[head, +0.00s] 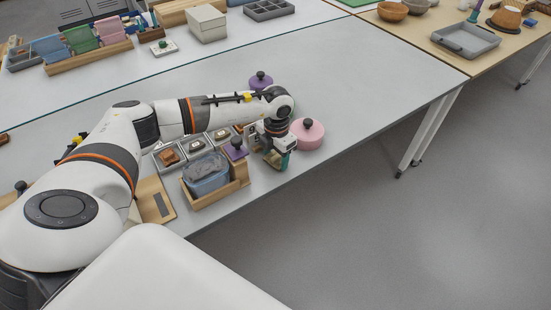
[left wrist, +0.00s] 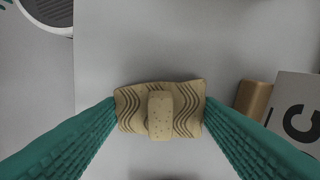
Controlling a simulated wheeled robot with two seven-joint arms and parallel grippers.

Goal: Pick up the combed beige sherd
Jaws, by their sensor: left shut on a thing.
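The combed beige sherd (left wrist: 130,108) is in the left wrist view, a roughly rectangular piece with dark wavy grooves on both sides and a paler speckled raised block in its middle. My left gripper (left wrist: 160,113) is shut on it, with a green ribbed finger at its left end and one at its right end. In the head view my left gripper (head: 279,162) is over the front edge area of the near table, its green fingertips pointing down. I cannot make out the sherd there. My right gripper is not in view.
A pink round object with a black knob (head: 308,135) stands close right of the gripper, and a purple one (head: 260,79) behind. The table's right part is clear.

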